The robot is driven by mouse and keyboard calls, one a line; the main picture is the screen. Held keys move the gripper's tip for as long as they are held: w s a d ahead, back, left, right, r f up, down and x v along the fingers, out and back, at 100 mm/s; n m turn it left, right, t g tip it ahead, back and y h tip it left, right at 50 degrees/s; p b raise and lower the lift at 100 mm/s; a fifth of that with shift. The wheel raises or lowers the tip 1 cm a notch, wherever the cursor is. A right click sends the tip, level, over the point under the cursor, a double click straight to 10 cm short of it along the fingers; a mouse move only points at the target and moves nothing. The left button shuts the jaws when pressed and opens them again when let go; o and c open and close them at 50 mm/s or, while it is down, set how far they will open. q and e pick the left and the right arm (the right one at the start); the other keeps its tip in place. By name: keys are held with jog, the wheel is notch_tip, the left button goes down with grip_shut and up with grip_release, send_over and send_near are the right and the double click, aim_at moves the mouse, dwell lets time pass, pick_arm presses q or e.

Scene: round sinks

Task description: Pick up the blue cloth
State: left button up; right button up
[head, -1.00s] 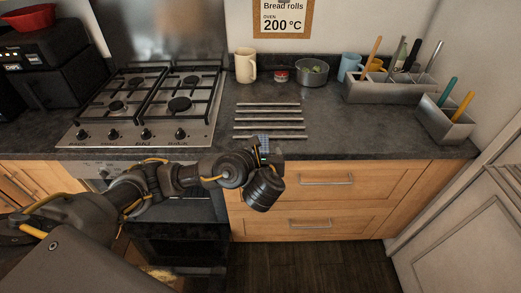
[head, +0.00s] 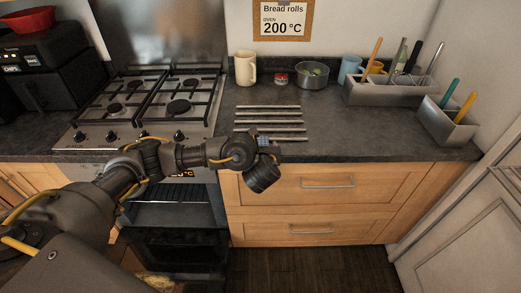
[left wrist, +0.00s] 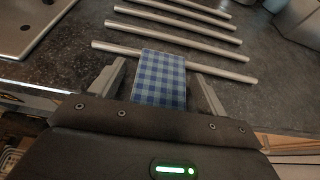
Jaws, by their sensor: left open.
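The blue cloth (left wrist: 160,78) is blue-and-white checked. In the left wrist view it lies between the spread fingers of my left gripper (left wrist: 160,88), with a gap on each side. Its far end is at the nearest metal bar, and its near end is hidden by the gripper body. In the head view only a small bit of the cloth (head: 262,140) shows at the counter's front, by my left gripper (head: 268,152). The left gripper is open. My right gripper is not in view.
Several metal bars (head: 268,115) lie on the dark counter beyond the gripper. A gas hob (head: 150,105) is at left, above an oven (head: 180,205). A cream mug (head: 245,68), a pot (head: 312,75) and grey utensil holders (head: 390,92) stand behind. The counter right of the bars is clear.

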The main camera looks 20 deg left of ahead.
pick_arm(q)
jog(key=c, duration=1)
notch_tip(320, 180, up, 9)
jog(key=p, duration=0.3)
jog(key=shift+d+f, duration=0.1)
jog(key=shift+f, duration=0.1)
jog(key=shift+r+p, duration=0.3)
jog(key=shift+r, duration=0.35)
